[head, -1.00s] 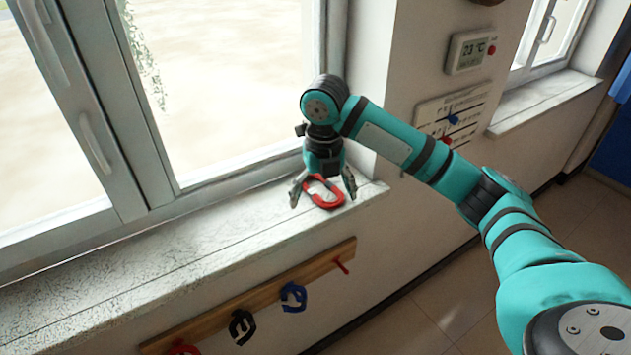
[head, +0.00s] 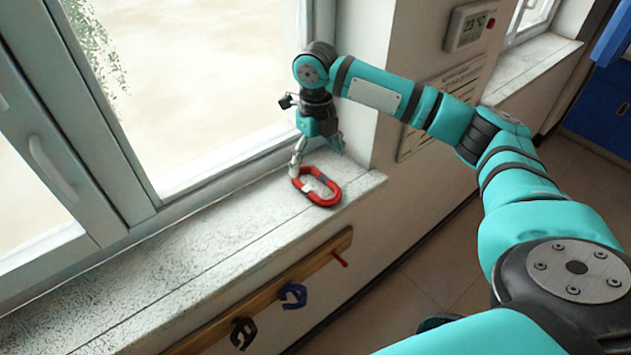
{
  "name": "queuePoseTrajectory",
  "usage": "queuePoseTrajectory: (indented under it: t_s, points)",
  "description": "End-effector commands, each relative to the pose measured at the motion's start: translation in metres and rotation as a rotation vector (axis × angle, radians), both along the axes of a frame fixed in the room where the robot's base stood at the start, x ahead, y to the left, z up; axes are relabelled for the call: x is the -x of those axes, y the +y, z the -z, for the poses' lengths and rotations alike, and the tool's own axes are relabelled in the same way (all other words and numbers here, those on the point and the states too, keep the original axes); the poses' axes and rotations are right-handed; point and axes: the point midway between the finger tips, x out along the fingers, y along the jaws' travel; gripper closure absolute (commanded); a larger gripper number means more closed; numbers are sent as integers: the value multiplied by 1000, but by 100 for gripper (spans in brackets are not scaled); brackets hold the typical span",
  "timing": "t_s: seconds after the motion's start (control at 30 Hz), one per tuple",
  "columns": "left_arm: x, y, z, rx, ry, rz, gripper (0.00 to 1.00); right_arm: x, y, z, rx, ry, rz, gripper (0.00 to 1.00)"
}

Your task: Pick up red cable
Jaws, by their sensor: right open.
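The red cable (head: 333,197) is a coiled oval loop with a pale band across it. It lies flat on the stone window sill near its right end. My right gripper (head: 317,160) is open and empty, pointing down just behind the cable on the window side. Its left finger comes down at the loop's back left edge; I cannot tell whether it touches. My left gripper is not in view.
The window sill (head: 190,258) is clear to the left. The window frame and wall corner stand close behind my right gripper. Below the sill, a wooden peg rail (head: 270,295) holds a blue coil (head: 293,295) and a black coil (head: 243,332); a red peg is bare.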

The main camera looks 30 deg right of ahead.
Motion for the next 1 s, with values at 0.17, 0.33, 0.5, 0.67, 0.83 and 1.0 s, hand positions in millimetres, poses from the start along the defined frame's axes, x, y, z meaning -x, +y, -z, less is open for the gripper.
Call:
queuePoseTrajectory:
  t_s: [0.17, 0.33, 0.5, 0.67, 0.83, 1.0]
  points:
    - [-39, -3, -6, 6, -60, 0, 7, 0, 0, 14, 1, -1, 0, 2]
    - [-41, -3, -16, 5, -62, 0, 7, 4, 2, 29, 2, 4, 0, 2]
    - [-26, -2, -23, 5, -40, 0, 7, 6, 3, 55, 1, 2, 2, 2]
    - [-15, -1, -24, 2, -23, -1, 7, 6, 3, 66, 1, -1, 0, 2]
    - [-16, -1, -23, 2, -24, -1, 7, 6, 3, 66, 1, -1, 0, 2]
    - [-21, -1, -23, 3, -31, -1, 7, 5, 3, 66, 1, -1, 0, 22]
